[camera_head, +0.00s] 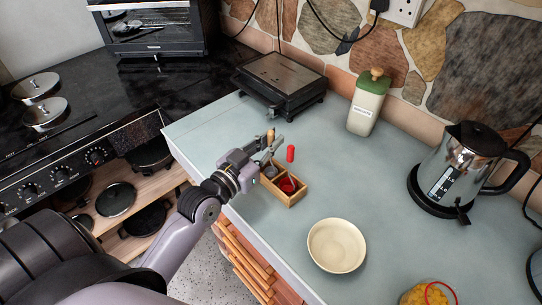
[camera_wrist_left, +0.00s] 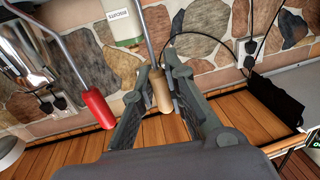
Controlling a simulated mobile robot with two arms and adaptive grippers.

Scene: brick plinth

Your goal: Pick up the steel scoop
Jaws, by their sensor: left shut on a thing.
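The steel scoop appears to be the tool with a pale wooden handle (camera_wrist_left: 160,90) and a thin steel shaft; its scoop end is hidden. Its handle top shows in the head view (camera_head: 270,135). My left gripper (camera_head: 268,148) is shut on this handle, with a finger on each side in the left wrist view (camera_wrist_left: 157,88). It is at the back left end of a small wooden box (camera_head: 297,201). A red-handled tool (camera_head: 290,153) stands upright just right of the gripper, apart from it; it also shows in the left wrist view (camera_wrist_left: 98,108). My right gripper is out of view.
The box has compartments, one with something red (camera_head: 288,185). A cream bowl (camera_head: 336,245) stands in front of the box.

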